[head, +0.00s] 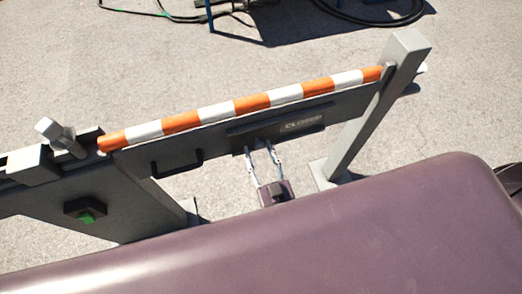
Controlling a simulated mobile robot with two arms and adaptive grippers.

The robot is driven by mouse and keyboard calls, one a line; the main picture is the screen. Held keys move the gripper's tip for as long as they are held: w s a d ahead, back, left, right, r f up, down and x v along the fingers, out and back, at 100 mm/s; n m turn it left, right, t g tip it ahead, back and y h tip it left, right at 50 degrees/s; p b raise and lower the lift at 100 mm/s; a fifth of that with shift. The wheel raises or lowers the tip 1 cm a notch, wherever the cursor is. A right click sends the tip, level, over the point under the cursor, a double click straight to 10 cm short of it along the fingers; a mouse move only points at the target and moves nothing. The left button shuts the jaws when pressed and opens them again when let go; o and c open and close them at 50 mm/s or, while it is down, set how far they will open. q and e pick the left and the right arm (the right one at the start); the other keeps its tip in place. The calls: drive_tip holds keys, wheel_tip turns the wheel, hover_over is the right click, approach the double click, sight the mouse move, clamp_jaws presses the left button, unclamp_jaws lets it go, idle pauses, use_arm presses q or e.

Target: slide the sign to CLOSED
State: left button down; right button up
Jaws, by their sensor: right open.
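The sign is a dark plate (262,130) on the grey board under an orange and white striped bar (252,103). A small grey label (303,121) on its right part appears to read CLOSED, though the letters are small. My right gripper (262,150) is open, its two fingers pointing away from me at the lower edge of the sign plate. No object shows between the fingers. I cannot tell whether the fingertips touch the plate. My left gripper is not in view.
A black handle (178,163) is on the board left of the sign. A grey post (378,105) stands at the right end. A green button (87,217) is on the left cabinet. Cables (375,18) lie on the pavement behind, which is otherwise largely clear.

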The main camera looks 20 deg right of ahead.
drive_tip(key=shift+s+d, duration=0.15)
drive_tip(key=shift+s, duration=0.2)
drive_tip(key=s, duration=1.1)
drive_tip(key=shift+s, duration=0.15)
drive_tip(key=shift+d, duration=0.1)
drive_tip(key=s+f+n+g+y, duration=0.1)
drive_tip(key=s+f+g, duration=0.25)
drive_tip(key=f, duration=0.75)
drive_tip(key=s+f+n+g+y, duration=0.1)
drive_tip(key=s+f+g, duration=0.3)
drive_tip(key=f, duration=0.8)
drive_tip(key=s+d+f+g+h, duration=0.2)
drive_tip(key=s+d+f+g, duration=0.7)
drive_tip(key=s+d+f, duration=0.3)
drive_tip(key=s+f, duration=0.2)
drive_tip(key=s, duration=0.2)
drive_tip(key=shift+s+d+h, duration=0.15)
drive_tip(key=shift+h, duration=0.15)
